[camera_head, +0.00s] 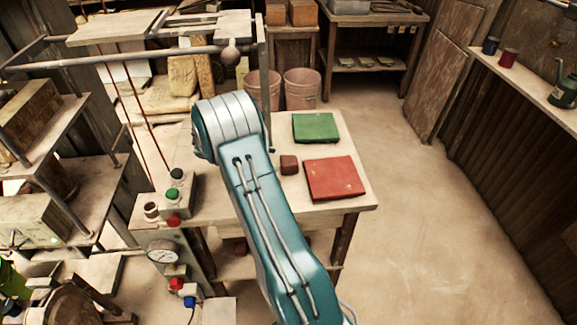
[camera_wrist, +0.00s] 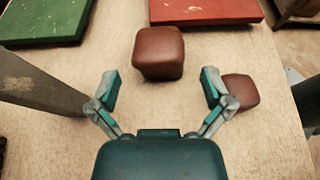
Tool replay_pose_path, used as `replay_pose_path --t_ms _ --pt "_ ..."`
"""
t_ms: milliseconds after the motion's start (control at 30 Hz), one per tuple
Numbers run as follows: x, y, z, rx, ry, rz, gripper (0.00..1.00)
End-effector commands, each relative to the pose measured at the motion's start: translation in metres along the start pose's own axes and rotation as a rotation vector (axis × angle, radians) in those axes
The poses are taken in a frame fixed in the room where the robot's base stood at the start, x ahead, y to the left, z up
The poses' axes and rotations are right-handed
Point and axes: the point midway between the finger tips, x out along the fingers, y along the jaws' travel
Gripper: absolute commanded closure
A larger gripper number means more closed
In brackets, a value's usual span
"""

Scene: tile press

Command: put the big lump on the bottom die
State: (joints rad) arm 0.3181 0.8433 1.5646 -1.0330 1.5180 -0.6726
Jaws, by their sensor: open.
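Two brown lumps lie on the table. The larger-looking lump (camera_wrist: 159,53) is ahead of my gripper (camera_wrist: 162,87) in the wrist view, roughly centred between the fingers and apart from them. A brown lump, seemingly the same one, shows just right of my arm in the head view (camera_head: 289,165). The smaller-looking lump (camera_wrist: 241,91) is beside my right finger, which partly covers it; in the head view my arm seems to hide it. My gripper is open and empty; my arm hides it in the head view. I cannot make out the bottom die for certain.
A green slab (camera_head: 315,127) and a red slab (camera_head: 334,178) lie on the table. A metal frame with a post (camera_head: 265,80) stands at the table's left part. A control box with buttons (camera_head: 174,194) is at the near left corner. Two buckets (camera_head: 301,88) stand behind.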

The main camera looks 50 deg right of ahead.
Motion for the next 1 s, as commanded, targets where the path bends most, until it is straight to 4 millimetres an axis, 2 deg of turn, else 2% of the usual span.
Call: replay_pose_path --t_ms 400,600,633,667,700,767,800,1000 --pt "0.051 0.003 -0.004 0.001 0.001 0.000 0.00" --pt "0.052 0.003 -0.004 0.001 0.001 0.002 0.00" --pt "0.052 0.003 -0.004 0.001 0.001 0.002 0.05" --pt "0.052 0.003 -0.004 0.001 0.001 0.002 0.18" --pt "0.052 0.003 -0.004 0.001 0.001 0.002 0.36" --pt "0.052 0.003 -0.004 0.001 0.001 0.001 0.62" --pt "0.052 0.003 -0.004 0.001 0.002 0.001 0.80" --pt "0.052 0.003 -0.004 0.001 0.001 0.001 0.82"
